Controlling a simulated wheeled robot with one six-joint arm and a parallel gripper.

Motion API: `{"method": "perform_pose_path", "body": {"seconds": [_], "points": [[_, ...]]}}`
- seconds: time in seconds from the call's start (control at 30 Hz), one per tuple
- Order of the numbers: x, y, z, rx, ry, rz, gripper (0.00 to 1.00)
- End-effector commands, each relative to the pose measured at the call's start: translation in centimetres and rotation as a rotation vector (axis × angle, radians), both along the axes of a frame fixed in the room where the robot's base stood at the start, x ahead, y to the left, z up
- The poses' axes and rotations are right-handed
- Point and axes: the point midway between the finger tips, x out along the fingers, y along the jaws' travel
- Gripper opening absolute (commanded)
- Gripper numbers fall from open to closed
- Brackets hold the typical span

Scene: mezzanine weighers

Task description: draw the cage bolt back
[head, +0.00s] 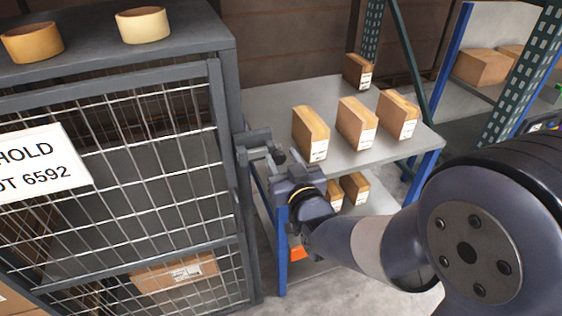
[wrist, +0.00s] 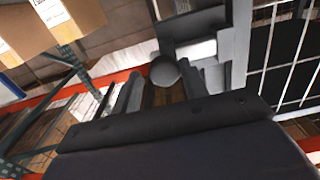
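The grey wire-mesh cage (head: 130,165) fills the left of the head view, its door closed in its frame. The grey cage bolt (head: 256,143) is on the right edge of the cage, with a dark round knob (head: 280,157). My gripper (head: 287,176) is just below and right of the knob. In the wrist view the knob (wrist: 165,70) is at the far end of the gap between the fingers of my gripper (wrist: 162,88), below the bolt's bracket (wrist: 195,27). The fingers look apart. I cannot tell whether they touch the knob.
A grey table (head: 350,155) with several cartons stands right behind the bolt, its blue leg (head: 281,245) close to my gripper. Two tape rolls (head: 143,25) (head: 32,42) lie on the cage top. A white HOLD sign (head: 38,163) hangs on the mesh.

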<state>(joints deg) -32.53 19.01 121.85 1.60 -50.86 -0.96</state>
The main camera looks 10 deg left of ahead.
Motion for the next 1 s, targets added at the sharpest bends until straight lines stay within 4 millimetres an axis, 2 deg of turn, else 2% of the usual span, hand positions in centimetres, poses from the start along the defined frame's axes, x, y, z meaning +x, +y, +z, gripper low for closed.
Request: {"method": "perform_pose_path", "body": {"seconds": [0.13, 0.47, 1.0], "points": [[0.0, 0.0, 0.0, 0.000, 0.000, 0.000, 0.51], [-0.5, -0.2, 0.0, 0.000, -0.001, 0.003, 0.51], [-7.6, -4.6, 0.0, 0.001, -0.002, 0.001, 0.51]]}}
